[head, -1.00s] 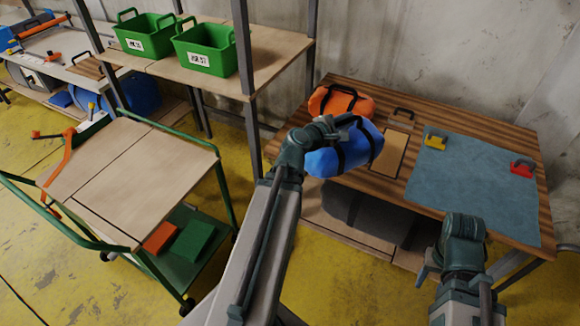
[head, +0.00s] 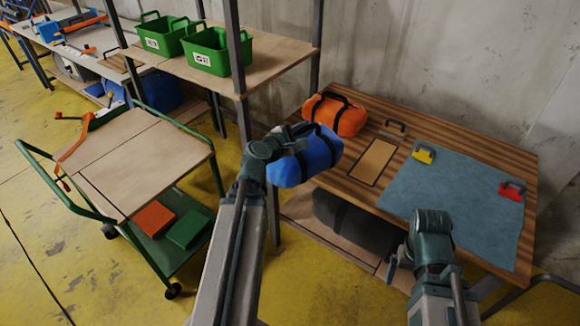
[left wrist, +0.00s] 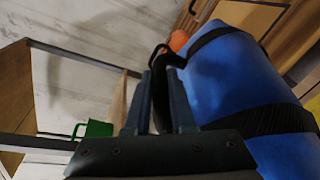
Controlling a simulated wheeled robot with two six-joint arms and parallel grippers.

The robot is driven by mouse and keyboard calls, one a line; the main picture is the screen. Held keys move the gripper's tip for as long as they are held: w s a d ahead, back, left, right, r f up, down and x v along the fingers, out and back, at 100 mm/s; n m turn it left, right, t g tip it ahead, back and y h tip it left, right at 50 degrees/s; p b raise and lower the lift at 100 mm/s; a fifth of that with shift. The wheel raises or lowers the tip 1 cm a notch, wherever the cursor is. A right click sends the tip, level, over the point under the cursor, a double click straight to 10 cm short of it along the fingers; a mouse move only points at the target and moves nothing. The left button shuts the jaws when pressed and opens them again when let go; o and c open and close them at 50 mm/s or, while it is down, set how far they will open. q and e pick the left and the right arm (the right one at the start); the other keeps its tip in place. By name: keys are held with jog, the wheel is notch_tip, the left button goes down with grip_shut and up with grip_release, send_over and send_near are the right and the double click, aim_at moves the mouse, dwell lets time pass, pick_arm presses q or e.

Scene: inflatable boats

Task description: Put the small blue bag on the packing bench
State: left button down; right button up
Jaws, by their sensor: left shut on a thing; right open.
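The small blue bag (head: 318,150) has dark straps and hangs from my left gripper (head: 292,137), in front of the left end of the packing bench (head: 462,143). The bench has a striped wooden top. In the left wrist view, my left gripper (left wrist: 166,68) is shut on the bag's dark handle, and the blue bag (left wrist: 235,75) fills the right side. Whether the bag touches the bench edge cannot be told. My right gripper (head: 393,270) is open and low in front of the bench, partly hidden by its own arm.
An orange bag (head: 337,115) sits at the bench's back left corner. A brown panel (head: 372,162), a blue-grey mat (head: 455,200), a yellow item (head: 423,153) and a red item (head: 511,190) lie on the top. A dark bag (head: 350,222) is underneath. A green cart (head: 135,160) stands left.

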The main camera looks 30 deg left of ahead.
pick_arm(q)
jog(key=s+a+f+b, duration=0.1)
jog(key=a+f+b, duration=0.15)
jog(key=a, duration=0.85)
jog(key=s+a+f+b, duration=0.1)
jog(key=a+f+b, duration=0.15)
jog(key=a, duration=0.75)
jog(key=w+d+f+b, duration=0.1)
jog(key=w+d, duration=0.7)
jog(key=d, duration=0.4)
jog(key=shift+w+f, duration=0.2)
jog(key=shift+f, duration=0.05)
jog(key=f+b, duration=0.2)
jog(key=d+f+b, duration=0.1)
jog(key=b, duration=0.1)
jog(key=shift+w+f, duration=0.3)
jog(key=shift+w, duration=0.05)
jog(key=c, duration=0.8)
grip_release()
